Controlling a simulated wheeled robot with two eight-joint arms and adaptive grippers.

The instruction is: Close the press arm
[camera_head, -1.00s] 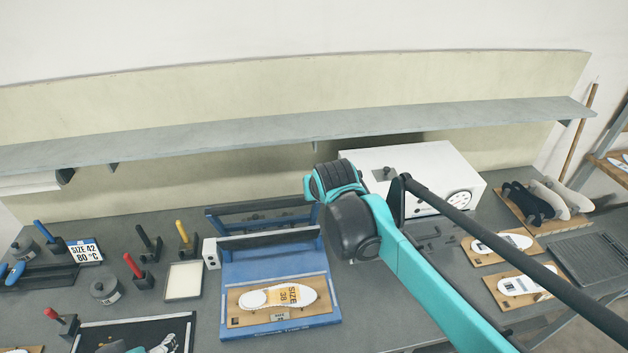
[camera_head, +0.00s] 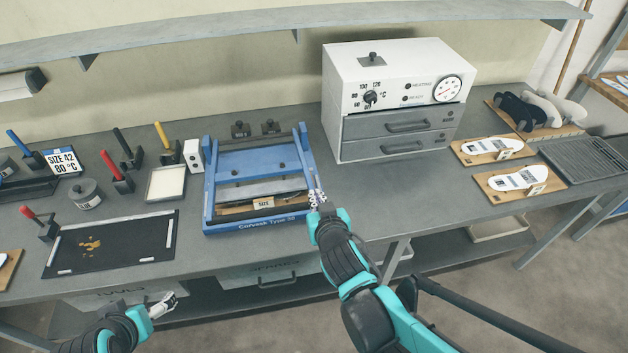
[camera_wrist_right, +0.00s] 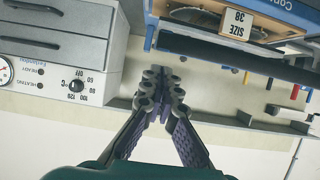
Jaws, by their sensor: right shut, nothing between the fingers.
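The blue press (camera_head: 262,226) stands on the bench in the head view. Its blue press arm (camera_head: 210,190) lies down over the bed and covers most of the insole. The size tag (camera_head: 263,203) shows at the front; I cannot tell whether the arm is fully down. My right gripper (camera_head: 317,198) is shut and empty at the press's right front corner. In the right wrist view the right fingertips (camera_wrist_right: 163,84) meet below the dark edge of the press (camera_wrist_right: 230,53). My left gripper (camera_head: 163,304) hangs low in front of the bench, away from the press; its finger opening is unclear.
A white oven with grey drawers (camera_head: 398,85) stands right of the press. Insole boards (camera_head: 515,182) lie farther right. Stamps with coloured handles (camera_head: 119,165), a pale tray (camera_head: 166,184) and a black mat (camera_head: 70,243) are on the left. A shelf (camera_head: 300,27) runs above the back.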

